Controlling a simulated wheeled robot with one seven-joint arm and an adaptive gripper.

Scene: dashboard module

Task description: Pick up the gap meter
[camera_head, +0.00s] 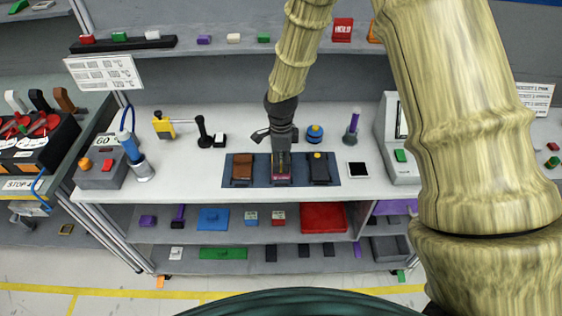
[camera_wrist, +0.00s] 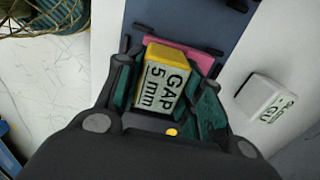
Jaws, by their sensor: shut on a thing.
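The gap meter (camera_wrist: 163,80) is a yellow block with a white face marked "GAP 5mm" in the wrist view. My gripper (camera_wrist: 170,98) has its dark green fingers on either side of it and is shut on it. A pink piece (camera_wrist: 200,54) shows just beyond the meter; I cannot tell whether they are joined. In the head view, my gripper (camera_head: 282,150) points down over the middle of the dark blue mat (camera_head: 262,183). The fingers hide much of the meter there, and I cannot tell whether it touches the mat.
On the mat, a brown block (camera_head: 242,167) lies to the left and a black block with a yellow dot (camera_head: 319,169) to the right. A blue ball-like thing (camera_head: 315,133) and a purple-handled tool (camera_head: 352,127) stand behind.

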